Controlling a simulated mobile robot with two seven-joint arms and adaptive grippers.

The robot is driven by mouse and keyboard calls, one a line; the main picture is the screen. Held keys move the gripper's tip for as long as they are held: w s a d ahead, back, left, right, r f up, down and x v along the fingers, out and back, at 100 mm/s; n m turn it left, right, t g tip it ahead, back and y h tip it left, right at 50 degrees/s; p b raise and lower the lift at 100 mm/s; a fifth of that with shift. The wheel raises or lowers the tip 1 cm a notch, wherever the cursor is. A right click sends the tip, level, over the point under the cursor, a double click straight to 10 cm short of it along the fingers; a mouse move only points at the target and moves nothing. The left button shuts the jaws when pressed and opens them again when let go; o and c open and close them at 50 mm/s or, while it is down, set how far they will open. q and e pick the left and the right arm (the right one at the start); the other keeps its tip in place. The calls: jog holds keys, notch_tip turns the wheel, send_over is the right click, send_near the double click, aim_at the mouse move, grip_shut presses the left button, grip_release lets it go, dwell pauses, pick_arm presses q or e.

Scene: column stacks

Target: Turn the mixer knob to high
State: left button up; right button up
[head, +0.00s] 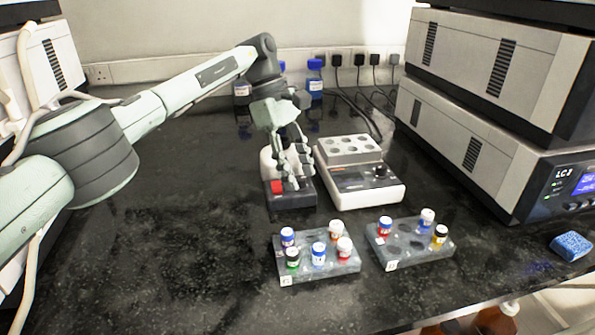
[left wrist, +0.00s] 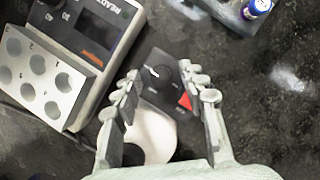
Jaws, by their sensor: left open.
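The mixer is a small dark box (head: 291,201) with a red switch (head: 277,187) on its top, and a white rounded part (head: 266,160) stands behind it. My left gripper (head: 297,182) points down over the box, open. In the left wrist view the mixer's dark knob (left wrist: 156,73) with a white pointer line shows between the fingers (left wrist: 163,87), with a finger on either side. The red switch (left wrist: 185,101) lies near the right finger. Contact with the knob cannot be told. In the head view the fingers hide the knob. My right gripper is not in view.
A white heating block (head: 361,190) with a display stands close right of the mixer. Two grey racks (head: 345,268) (head: 400,256) with capped vials stand in front. Stacked instruments (head: 470,140) fill the right side. A blue sponge (head: 571,246) lies at the right. The front-left bench is clear.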

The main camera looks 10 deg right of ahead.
aim_at(298, 177)
pick_arm(q)
notch_tip(298, 177, up, 9)
jog(key=shift+r, duration=0.2)
dwell(0.4)
